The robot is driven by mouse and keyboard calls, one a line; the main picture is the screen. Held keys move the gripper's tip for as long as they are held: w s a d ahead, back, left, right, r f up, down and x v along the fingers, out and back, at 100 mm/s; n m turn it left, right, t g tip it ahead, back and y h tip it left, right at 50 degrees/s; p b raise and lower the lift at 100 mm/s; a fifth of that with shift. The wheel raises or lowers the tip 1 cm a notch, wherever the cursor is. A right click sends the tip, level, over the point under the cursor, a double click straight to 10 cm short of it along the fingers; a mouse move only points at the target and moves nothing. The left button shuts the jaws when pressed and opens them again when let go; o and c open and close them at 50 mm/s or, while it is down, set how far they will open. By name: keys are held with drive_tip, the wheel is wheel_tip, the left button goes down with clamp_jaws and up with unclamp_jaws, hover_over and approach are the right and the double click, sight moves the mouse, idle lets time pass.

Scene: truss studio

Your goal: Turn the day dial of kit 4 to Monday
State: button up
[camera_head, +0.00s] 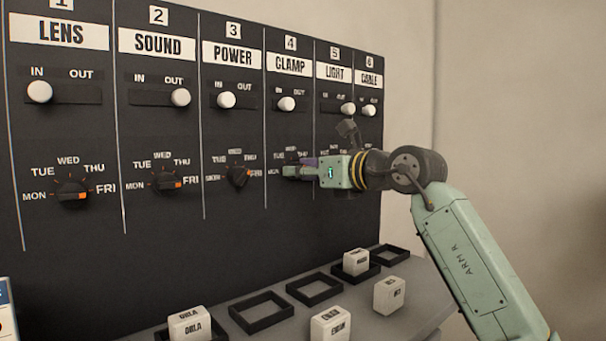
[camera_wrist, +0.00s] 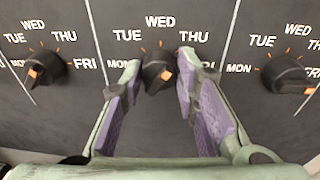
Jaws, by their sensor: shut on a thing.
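The kit 4 day dial (camera_wrist: 157,68) is a black knob with an orange mark, on the dark panel under the CLAMP label (camera_head: 290,65). Its labels MON, TUE, WED, THU and FRI show around it in the wrist view. The orange mark sits low and right of centre on the knob; I cannot tell clearly which day it points to. My gripper (camera_wrist: 159,70) has its two purple-padded fingers on either side of the knob, shut on it. In the head view my gripper (camera_head: 294,172) hides most of this dial.
The kit 3 dial (camera_wrist: 42,68) is close on the left and the kit 5 dial (camera_wrist: 285,75) on the right. The kit 4 IN/OUT slider (camera_head: 287,104) is above. Below, a grey ledge (camera_head: 285,325) holds black square frames (camera_head: 314,289) and several white blocks (camera_head: 330,325).

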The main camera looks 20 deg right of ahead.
drive_tip(key=n+b, duration=0.1)
drive_tip(key=n, duration=0.6)
drive_tip(key=n+t+h+b, duration=0.1)
drive_tip(key=n, duration=0.7)
drive_tip(key=n+h+b, duration=0.1)
drive_tip(key=n, duration=0.6)
drive_tip(key=shift+s+a+f+n+t+b, duration=0.15)
drive_tip(key=shift+a+n+t+b, duration=0.1)
drive_tip(key=shift+n+t+b, duration=0.15)
idle(0.3)
drive_tip(key=o, duration=1.2)
drive_tip(key=shift+c, duration=0.2)
